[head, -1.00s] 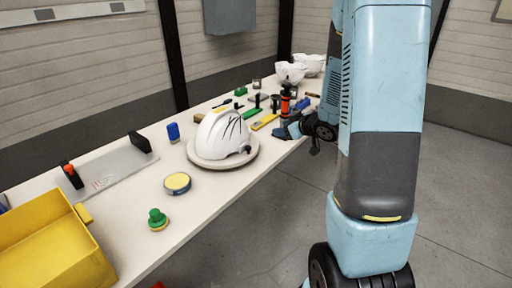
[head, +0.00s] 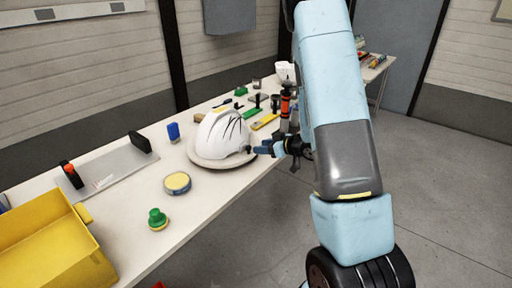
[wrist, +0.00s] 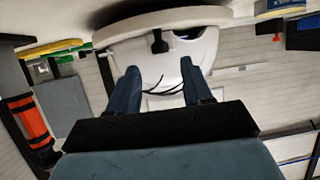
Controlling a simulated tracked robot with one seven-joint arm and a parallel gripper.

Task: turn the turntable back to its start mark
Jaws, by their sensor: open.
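The turntable (head: 205,161) is a round white disc on the bench, with a white helmet shell (head: 216,130) on it. Dark curved lines run over the shell. In the wrist view the turntable (wrist: 195,16) crosses the top, with the shell (wrist: 203,48) below it and a small dark part (wrist: 158,40) at their edge. My gripper (head: 256,150) is at the right side of the turntable, close to the shell. In the wrist view its blue fingers (wrist: 158,68) are apart with nothing gripped; contact cannot be told. I cannot make out a start mark.
An orange and black tool (head: 285,104) stands on the bench behind my gripper, among several small items.

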